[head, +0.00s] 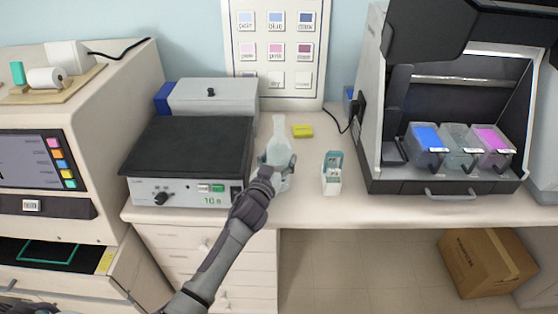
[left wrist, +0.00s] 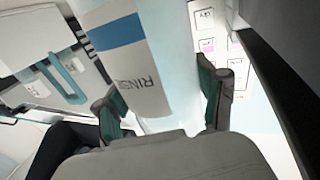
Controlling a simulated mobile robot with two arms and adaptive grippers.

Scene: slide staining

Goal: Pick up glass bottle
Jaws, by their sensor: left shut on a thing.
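The glass bottle (head: 278,140) is pale and translucent with a narrow neck. It stands upright on the counter, just right of the black-topped hot plate. My left gripper (head: 277,167) is shut on the bottle's body from the front. In the left wrist view the bottle (left wrist: 130,60) shows a white label with a blue band and lettering that begins "RINS". The two fingers of the left gripper (left wrist: 162,102) lie on either side of it.
The hot plate (head: 188,145) stands close on the left. A small slide box (head: 332,174) stands to the right, and a yellow block (head: 302,131) lies behind. A stainer with colored baths (head: 425,145) is farther right. The counter's front middle is clear.

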